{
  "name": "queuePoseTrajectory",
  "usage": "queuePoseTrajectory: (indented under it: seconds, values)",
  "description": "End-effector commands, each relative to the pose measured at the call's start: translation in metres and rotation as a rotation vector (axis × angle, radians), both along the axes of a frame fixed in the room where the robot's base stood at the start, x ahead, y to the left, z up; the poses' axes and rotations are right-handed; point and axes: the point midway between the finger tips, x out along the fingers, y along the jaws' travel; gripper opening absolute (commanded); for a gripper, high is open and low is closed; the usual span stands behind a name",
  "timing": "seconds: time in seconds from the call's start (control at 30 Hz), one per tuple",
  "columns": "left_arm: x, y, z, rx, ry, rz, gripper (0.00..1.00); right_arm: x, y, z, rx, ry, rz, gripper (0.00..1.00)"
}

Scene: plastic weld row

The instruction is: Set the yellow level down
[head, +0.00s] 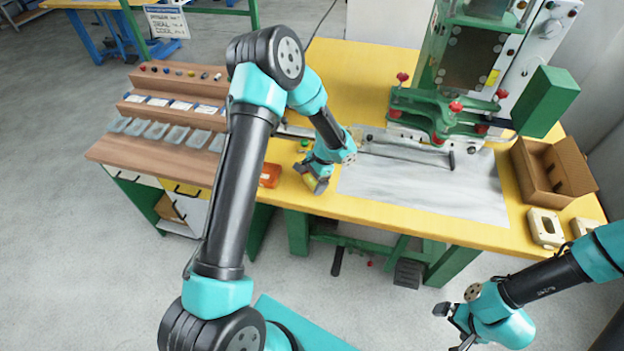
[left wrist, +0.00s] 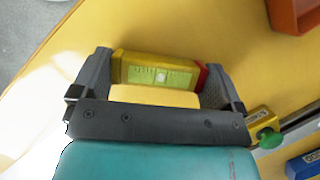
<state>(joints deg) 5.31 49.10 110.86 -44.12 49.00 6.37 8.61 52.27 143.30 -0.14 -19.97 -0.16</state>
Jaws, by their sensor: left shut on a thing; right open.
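The yellow level (left wrist: 160,72) is a small yellow block with a pale green window and a red end; it lies across between the fingers of my left gripper (left wrist: 158,80) in the left wrist view. In the head view my left gripper (head: 315,184) is shut on it low at the front edge of the yellow table (head: 375,203), left of the grey mat (head: 440,190). The level is mostly hidden there, and I cannot tell whether it touches the table. My right gripper (head: 455,325) is open and empty, in front of the table at the lower right.
An orange-red bin (head: 270,175) stands just left of my left gripper. A yellow piece with a green knob (left wrist: 266,137) and a blue block (left wrist: 303,166) are close by. The green press (head: 450,110) stands behind the mat; an open cardboard box (head: 550,170) is at right.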

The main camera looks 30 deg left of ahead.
Motion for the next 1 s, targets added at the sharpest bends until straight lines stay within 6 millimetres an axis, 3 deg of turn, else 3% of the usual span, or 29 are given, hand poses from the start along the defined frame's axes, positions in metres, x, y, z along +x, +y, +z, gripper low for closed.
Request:
queuePoseTrajectory:
  seconds: [0.1,0.47,0.67,1.0]
  values:
    - [0.0,0.0,0.0,0.0,0.0,0.0,1.0,0.0,0.0,0.0,0.0,0.0,0.0,1.0]
    - [0.002,-0.001,0.006,0.001,-0.002,0.001,1.0,0.0,0.0,0.0,0.0,0.0,0.0,1.0]
    - [0.01,-0.006,0.029,0.001,-0.004,0.0,1.0,0.0,0.0,0.0,0.0,0.0,0.0,1.0]
    - [0.031,-0.018,0.088,0.0,-0.004,0.0,1.0,0.0,0.0,0.0,0.0,0.0,0.0,1.0]
